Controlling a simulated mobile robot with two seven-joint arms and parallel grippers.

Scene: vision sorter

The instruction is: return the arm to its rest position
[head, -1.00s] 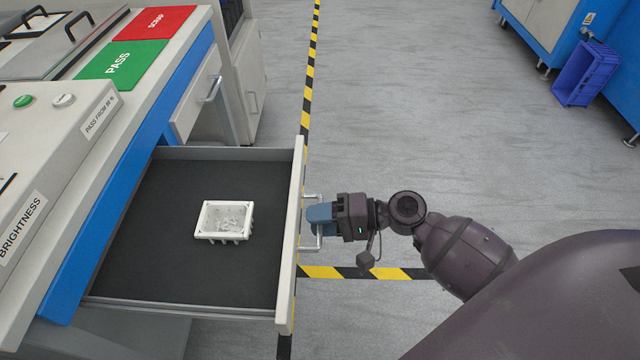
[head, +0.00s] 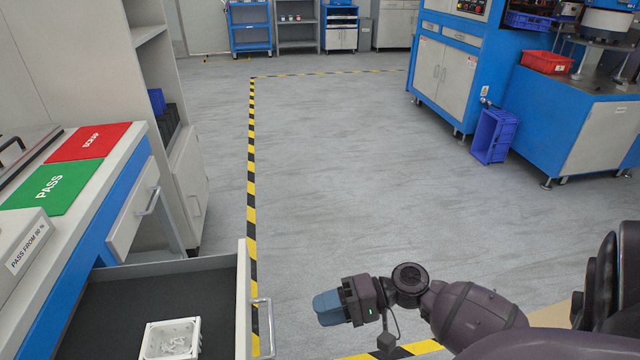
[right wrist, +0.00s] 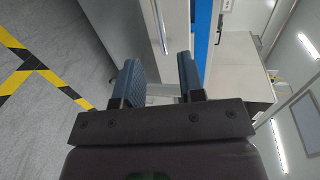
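My right gripper (head: 328,307) is in the lower middle of the head view, just right of the open drawer (head: 243,300) and apart from its handle (head: 262,328). In the right wrist view its two blue-grey fingers (right wrist: 160,80) stand apart with nothing between them, so it is open and empty. My right arm reaches in from the lower right of the head view. My left gripper is in neither view.
The drawer stands pulled out and holds a white tray (head: 150,354). A green PASS mat (head: 50,186) and a red SCRAP mat (head: 88,142) lie on the bench. A blue crate (head: 494,136) stands by the blue machine (head: 460,70). The middle floor is clear.

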